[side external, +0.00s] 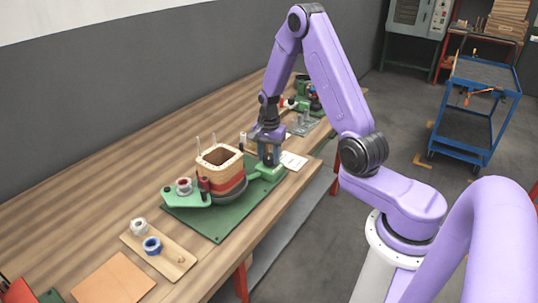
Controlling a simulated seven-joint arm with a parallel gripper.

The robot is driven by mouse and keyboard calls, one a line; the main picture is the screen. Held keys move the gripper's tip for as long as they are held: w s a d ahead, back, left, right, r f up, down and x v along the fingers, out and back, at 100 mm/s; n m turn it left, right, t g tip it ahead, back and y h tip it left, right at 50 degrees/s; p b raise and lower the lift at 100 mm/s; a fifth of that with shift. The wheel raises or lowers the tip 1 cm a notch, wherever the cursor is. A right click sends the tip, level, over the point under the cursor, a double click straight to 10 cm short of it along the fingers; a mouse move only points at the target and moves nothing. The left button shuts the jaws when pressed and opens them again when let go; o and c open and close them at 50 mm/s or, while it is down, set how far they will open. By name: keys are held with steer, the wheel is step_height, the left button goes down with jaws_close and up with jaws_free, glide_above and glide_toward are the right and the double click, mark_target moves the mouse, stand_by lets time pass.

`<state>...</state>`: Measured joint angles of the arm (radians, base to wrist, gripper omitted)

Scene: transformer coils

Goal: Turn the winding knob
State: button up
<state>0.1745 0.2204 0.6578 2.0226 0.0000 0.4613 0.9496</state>
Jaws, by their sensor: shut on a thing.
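A green coil winder stands on a green base plate (222,232) on the bench, with a square coil former (221,170) wound in tan, red and dark bands. My gripper (269,157) points down over the winder's right end, just right of the former. It is shut on a small dark part there, which appears to be the winding knob; the fingers mostly hide it. A spool with a red centre (184,187) and a dark red upright piece (204,187) stand at the winder's left end.
A wooden board (175,262) with a white ring (138,227) and a blue ring (152,245) lies at front left, near a tan sheet (115,282). White paper (293,161) and another green device (306,100) are beyond.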

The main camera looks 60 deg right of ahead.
mark_target(269, 156)
steer(key=shift+m, duration=1.1)
steer(key=o, duration=1.1)
steer(key=shift+c, duration=0.2)
step_height(269, 156, up, 18)
steer(key=shift+f, duration=0.25)
